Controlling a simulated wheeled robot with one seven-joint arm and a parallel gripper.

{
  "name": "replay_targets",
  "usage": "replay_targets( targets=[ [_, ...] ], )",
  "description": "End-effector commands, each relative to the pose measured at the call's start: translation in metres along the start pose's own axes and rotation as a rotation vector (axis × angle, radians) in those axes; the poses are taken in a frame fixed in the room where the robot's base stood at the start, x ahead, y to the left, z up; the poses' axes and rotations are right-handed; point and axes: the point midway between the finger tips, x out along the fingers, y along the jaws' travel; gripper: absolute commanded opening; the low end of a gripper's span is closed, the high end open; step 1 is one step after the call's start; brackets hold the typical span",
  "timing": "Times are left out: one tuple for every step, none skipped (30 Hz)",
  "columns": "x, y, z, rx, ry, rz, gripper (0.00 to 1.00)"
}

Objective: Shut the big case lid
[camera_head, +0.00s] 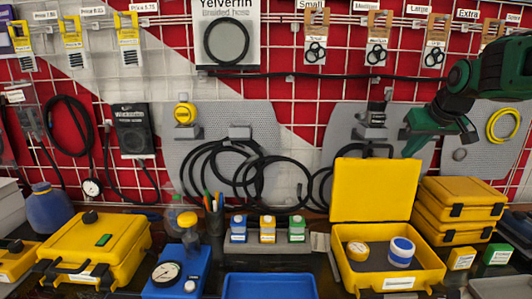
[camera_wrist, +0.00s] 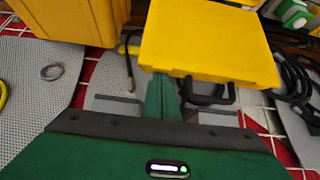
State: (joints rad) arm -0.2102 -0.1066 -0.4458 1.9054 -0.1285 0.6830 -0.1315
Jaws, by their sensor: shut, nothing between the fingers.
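The open yellow case (camera_head: 342,276) stands at the right of the bench, and its lid (camera_head: 375,190) stands upright at the back. In the wrist view the lid (camera_wrist: 205,40) fills the upper middle. My green gripper (camera_head: 408,146) is above the lid's top right corner and seems to be behind it. In the wrist view the shut, empty fingers (camera_wrist: 162,98) reach to the lid's edge; I cannot tell whether they touch it.
Stacked yellow cases (camera_head: 462,198) stand close on the right. A shut yellow case (camera_head: 95,245) is at the left. A blue tray (camera_head: 270,287) lies left of the open case. The pegboard wall (camera_head: 250,130) with hoses is behind the lid.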

Motion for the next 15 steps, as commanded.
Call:
replay_targets(
  targets=[
    [0.014, 0.001, 0.026, 0.009, -0.066, 0.001, 0.0],
    [0.013, 0.001, 0.027, 0.009, -0.066, 0.001, 0.0],
    [0.014, 0.001, 0.027, 0.009, -0.067, 0.001, 0.0],
    [0.015, 0.001, 0.027, 0.009, -0.068, 0.001, 0.0],
    [0.015, 0.001, 0.027, 0.009, -0.069, 0.001, 0.0],
    [0.016, 0.0, 0.026, 0.008, -0.068, 0.0, 0.0],
    [0.015, -0.001, 0.026, 0.007, -0.066, -0.001, 0.0],
    [0.013, -0.001, 0.026, 0.007, -0.064, -0.002, 0.0],
    [0.011, -0.001, 0.027, 0.006, -0.061, -0.002, 0.0],
    [0.009, -0.001, 0.028, 0.006, -0.058, -0.002, 0.0],
    [0.007, -0.001, 0.029, 0.006, -0.056, -0.003, 0.0],
    [0.005, -0.001, 0.031, 0.006, -0.055, -0.003, 0.0],
    [0.004, -0.002, 0.032, 0.006, -0.055, -0.003, 0.0],
    [0.002, -0.002, 0.034, 0.006, -0.054, -0.004, 0.0],
    [0.0, -0.002, 0.036, 0.005, -0.053, -0.004, 0.0]
  ],
)
